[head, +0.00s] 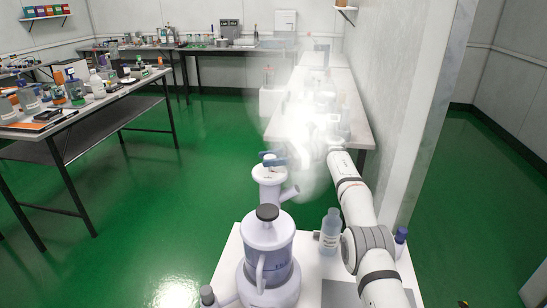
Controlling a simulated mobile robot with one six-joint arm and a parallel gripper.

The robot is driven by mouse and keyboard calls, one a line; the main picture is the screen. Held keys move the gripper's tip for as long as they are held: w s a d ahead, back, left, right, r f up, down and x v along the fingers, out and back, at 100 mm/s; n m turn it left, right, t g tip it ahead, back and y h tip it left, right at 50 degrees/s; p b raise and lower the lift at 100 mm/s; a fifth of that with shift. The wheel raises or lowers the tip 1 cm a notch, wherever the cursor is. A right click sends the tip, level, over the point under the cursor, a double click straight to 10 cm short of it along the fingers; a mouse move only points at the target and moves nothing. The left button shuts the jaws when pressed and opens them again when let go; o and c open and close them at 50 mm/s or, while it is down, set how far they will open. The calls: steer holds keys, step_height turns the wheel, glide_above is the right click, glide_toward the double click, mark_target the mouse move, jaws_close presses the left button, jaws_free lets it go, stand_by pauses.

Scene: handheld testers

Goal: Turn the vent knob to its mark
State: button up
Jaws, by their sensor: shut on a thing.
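A white, pot-like tester (268,237) with a dark cap and a clear lower window stands at the bottom centre. A white neck behind it carries a blue vent knob (270,160), which lies crosswise on top. My arm comes up from the bottom right and bends left into a bright white plume. My gripper (284,157) is at the knob's right end, mostly veiled by the plume, and appears shut on it. The knob's mark cannot be made out.
The white plume (305,125) hides part of the bench behind. A labelled bottle (330,232) stands between the tester and my arm. A wall edge (425,110) rises close to the right of my arm. Green floor is open to the left.

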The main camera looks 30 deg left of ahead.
steer(key=shift+w, duration=0.1)
steer(key=o, duration=0.9)
steer(key=shift+o, duration=0.2)
